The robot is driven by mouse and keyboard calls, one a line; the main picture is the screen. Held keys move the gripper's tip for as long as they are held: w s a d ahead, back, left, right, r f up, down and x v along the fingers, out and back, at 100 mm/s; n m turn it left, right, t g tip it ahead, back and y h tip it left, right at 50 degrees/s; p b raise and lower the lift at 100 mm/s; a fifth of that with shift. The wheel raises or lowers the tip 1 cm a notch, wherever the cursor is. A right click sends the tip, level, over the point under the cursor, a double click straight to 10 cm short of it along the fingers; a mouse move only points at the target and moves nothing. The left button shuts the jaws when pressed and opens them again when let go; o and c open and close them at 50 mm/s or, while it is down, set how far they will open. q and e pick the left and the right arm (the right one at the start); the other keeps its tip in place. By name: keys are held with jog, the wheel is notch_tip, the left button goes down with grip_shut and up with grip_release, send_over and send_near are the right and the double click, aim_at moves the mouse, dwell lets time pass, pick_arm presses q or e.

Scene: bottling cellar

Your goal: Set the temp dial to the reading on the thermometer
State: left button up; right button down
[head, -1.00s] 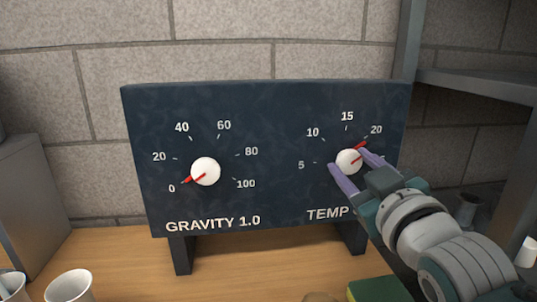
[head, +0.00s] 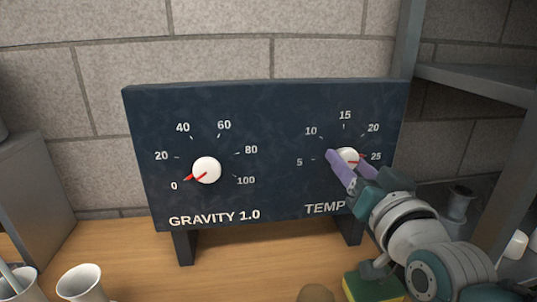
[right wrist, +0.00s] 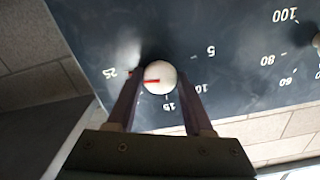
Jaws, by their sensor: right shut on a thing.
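The temp dial (head: 347,156) is a white knob with a red pointer on the right side of a dark panel (head: 270,130). Its scale runs from 5 to 25. The pointer aims right, at or just short of 25. My right gripper (head: 350,159) is shut on the knob, one finger on each side. In the right wrist view the temp dial (right wrist: 163,72) sits between the fingertips, its red mark toward the 25; the 20 is hidden there. I see no thermometer in these frames. My left gripper is not in view.
The gravity dial (head: 206,170) on the left points near 0. White cups (head: 82,284) stand at the front left of the wooden table. Grey shelving (head: 475,82) stands close on the right.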

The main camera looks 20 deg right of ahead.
jog(key=shift+m, duration=0.3)
jog(key=shift+c, duration=1.5)
grip_release()
jog(key=v, duration=1)
jog(key=shift+p, duration=0.3)
jog(key=shift+w, duration=0.1)
jog(key=shift+a, duration=0.1)
